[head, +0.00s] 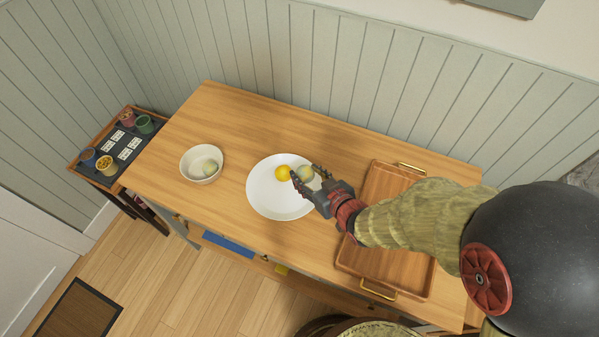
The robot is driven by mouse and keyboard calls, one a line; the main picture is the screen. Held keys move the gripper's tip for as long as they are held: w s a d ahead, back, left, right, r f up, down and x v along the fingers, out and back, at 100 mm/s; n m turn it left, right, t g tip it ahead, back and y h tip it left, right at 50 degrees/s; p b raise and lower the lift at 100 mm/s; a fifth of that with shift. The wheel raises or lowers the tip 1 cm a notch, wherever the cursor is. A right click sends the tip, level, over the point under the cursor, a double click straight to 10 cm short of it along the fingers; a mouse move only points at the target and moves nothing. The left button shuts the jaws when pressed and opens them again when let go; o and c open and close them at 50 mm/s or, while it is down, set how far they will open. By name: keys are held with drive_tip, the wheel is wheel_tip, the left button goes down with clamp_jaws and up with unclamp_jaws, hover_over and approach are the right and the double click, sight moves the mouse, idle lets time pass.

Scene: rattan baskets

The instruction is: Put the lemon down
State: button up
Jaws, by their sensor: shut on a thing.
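The lemon (283,173) is the bright yellow round thing over the white plate (262,203). It is at the left fingertip of my gripper (305,177), which is shut on it. A pale greenish round thing (306,173) shows right beside the fingers, partly covered by them. I cannot tell whether the lemon touches the plate. My gripper reaches in from the right, over the right part of the plate, and its fingers hide some of the plate.
A white bowl (193,167) with a pale round thing in it stands left of the plate. A wooden tray (392,187) with brass handles lies to the right, under my arm. Bare wood of the table (240,122) is clear behind the plate.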

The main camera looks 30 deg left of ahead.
drive_tip(key=w+d+f, duration=0.2)
drive_tip(key=w+f, duration=0.1)
drive_tip(key=w, duration=0.1)
drive_tip(key=w+d+f+b, duration=0.1)
drive_tip(key=w+d+f, duration=0.1)
drive_tip(key=w+f, duration=0.1)
drive_tip(key=w+d+f+b, duration=0.1)
drive_tip(key=w+d+f, duration=0.1)
drive_tip(key=w+f, duration=0.1)
drive_tip(key=shift+w+f, duration=0.1)
drive_tip(key=shift+w, duration=0.8)
drive_tip(key=shift+w+d+f, duration=0.15)
drive_tip(key=shift+w+f, duration=0.15)
drive_tip(key=shift+f, duration=0.2)
drive_tip(key=shift+f+b, duration=0.7)
drive_tip(key=shift+f, duration=0.8)
drive_tip(key=shift+f, duration=0.15)
drive_tip(key=o, duration=1.2)
